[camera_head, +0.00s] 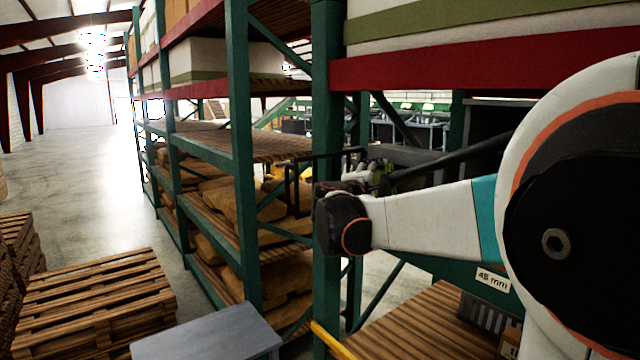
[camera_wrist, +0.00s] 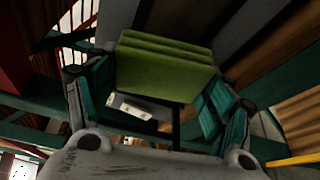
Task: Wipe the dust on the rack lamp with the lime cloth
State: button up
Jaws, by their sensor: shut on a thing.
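The lime cloth (camera_wrist: 165,66) is a folded green pad in the upper middle of the wrist view. My gripper (camera_wrist: 160,88) has its teal fingers at either side of the cloth and is shut on it. In the head view my gripper (camera_head: 376,176) is small and dark, beyond my wrist and beside the green rack post.
The green rack post (camera_head: 327,130) and red beam (camera_head: 490,60) stand close to my arm. Sacks (camera_head: 238,205) fill the shelves at left. A grey table top (camera_head: 210,332) and pallets (camera_head: 95,295) stand front left. The aisle floor (camera_head: 95,185) is clear.

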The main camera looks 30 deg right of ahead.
jog(key=shift+w+d, duration=0.1)
jog(key=shift+d, duration=1)
dwell(0.3)
jog(key=s+p, duration=0.1)
jog(key=s, duration=1)
jog(key=shift+d, duration=0.35)
dwell(0.6)
jog(key=shift+w+a+b, duration=0.2)
jog(key=shift+w+b, duration=0.25)
jog(key=shift+w, duration=1.4)
jog(key=shift+w+a+b, duration=0.15)
jog(key=shift+w+b, duration=0.25)
jog(key=shift+w, duration=1.45)
jog(key=shift+w+b, duration=0.3)
jog(key=shift+w, duration=1.5)
jog(key=shift+a, duration=0.1)
